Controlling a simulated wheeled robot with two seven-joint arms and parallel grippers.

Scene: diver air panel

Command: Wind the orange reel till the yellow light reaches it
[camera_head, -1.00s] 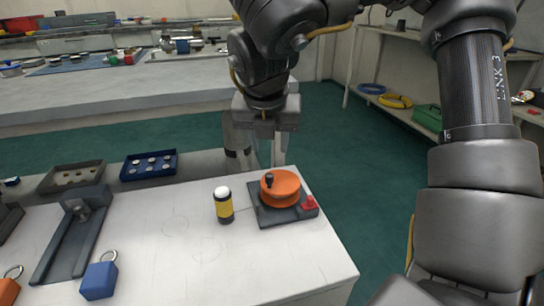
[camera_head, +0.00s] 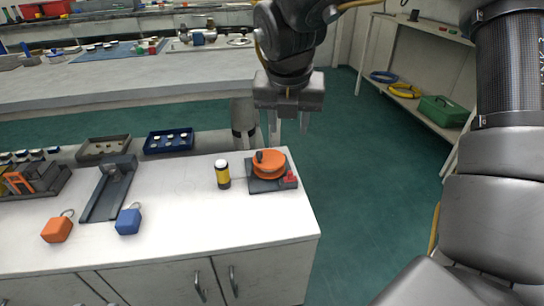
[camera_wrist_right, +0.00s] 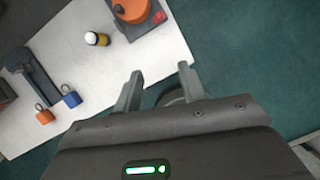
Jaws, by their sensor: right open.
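The orange reel (camera_head: 268,163) sits on a dark base (camera_head: 272,185) near the right end of the white table, with a dark knob on top and a small red part at the base's right corner. The yellow light (camera_head: 222,174), a small upright cylinder with a white top and dark bottom, stands just left of the reel, apart from it. In the right wrist view the reel (camera_wrist_right: 131,9) is at the top and the light (camera_wrist_right: 97,39) left of it. My right gripper (camera_head: 289,128) is open and empty, behind and above the reel, not touching it. My left gripper is out of view.
An orange block (camera_head: 57,230) and a blue block (camera_head: 128,221) with rings lie on the table's left part, near a grey bracket (camera_head: 108,190). Trays (camera_head: 168,142) stand along the back edge. Green floor (camera_head: 370,200) lies open to the right.

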